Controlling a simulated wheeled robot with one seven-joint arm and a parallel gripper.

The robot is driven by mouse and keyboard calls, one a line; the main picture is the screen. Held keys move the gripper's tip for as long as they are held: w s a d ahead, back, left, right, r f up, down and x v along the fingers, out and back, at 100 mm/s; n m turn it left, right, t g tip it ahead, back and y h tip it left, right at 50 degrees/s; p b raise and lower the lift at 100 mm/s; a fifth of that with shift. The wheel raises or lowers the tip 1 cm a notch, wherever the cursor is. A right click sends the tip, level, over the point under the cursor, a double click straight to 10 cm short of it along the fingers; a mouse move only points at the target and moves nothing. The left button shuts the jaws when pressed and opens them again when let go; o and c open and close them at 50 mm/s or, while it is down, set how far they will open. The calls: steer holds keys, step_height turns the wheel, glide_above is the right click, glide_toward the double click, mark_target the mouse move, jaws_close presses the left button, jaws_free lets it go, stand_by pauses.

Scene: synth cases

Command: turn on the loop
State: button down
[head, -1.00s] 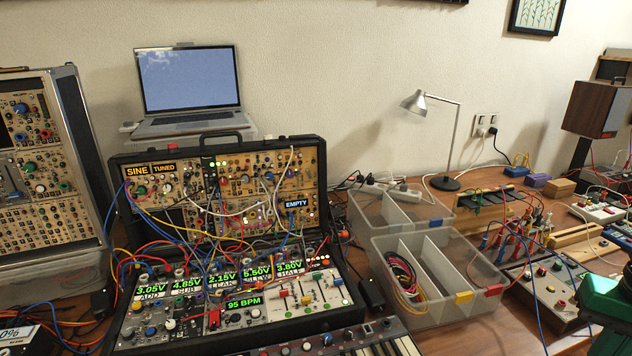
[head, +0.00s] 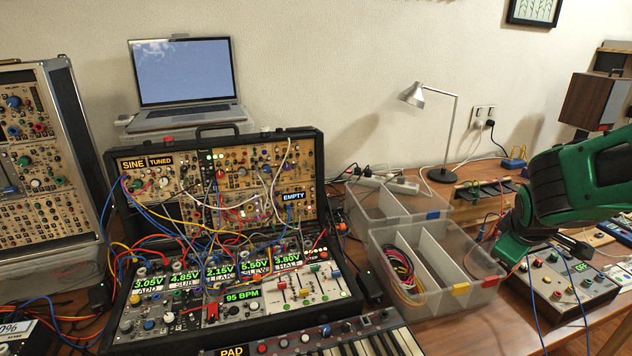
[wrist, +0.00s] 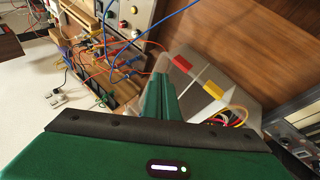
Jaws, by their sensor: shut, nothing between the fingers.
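No label reading "loop" can be made out. A grey control box (head: 563,290) with coloured buttons stands on the table at the right in the head view, with a small green "OFF" display (head: 577,267) on it. My gripper (head: 508,248) is just left of and above this box, in front of its far left part. In the wrist view my green gripper fingers (wrist: 160,90) are together, with nothing between them. The case in the middle carries a "95 BPM" display (head: 242,295) and several sliders (head: 305,285).
Clear plastic bins (head: 440,290) with cables stand left of the gripper; one bin's red tab (wrist: 181,63) shows in the wrist view. A desk lamp (head: 443,140) stands behind. Loose cables cross the right side. A keyboard (head: 365,340) is at the front.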

steer(key=w+a+r+n+t+y, duration=0.15)
steer(key=w+a+n+t, duration=0.55)
steer(key=w+a+n, duration=0.8)
steer(key=w+a+r+n+t+y, duration=0.1)
steer(key=a+n+y, duration=0.4)
steer(key=a, duration=0.8)
steer(key=w+a+r+n+t+y, duration=0.1)
steer(key=a+n+y, duration=0.4)
steer(key=a+n, duration=0.5)
steer(key=a+r+t, duration=0.1)
steer(key=a+t, duration=0.1)
steer(key=a, duration=0.1)
steer(key=shift+w+a, duration=0.2)
steer(key=shift+w, duration=0.15)
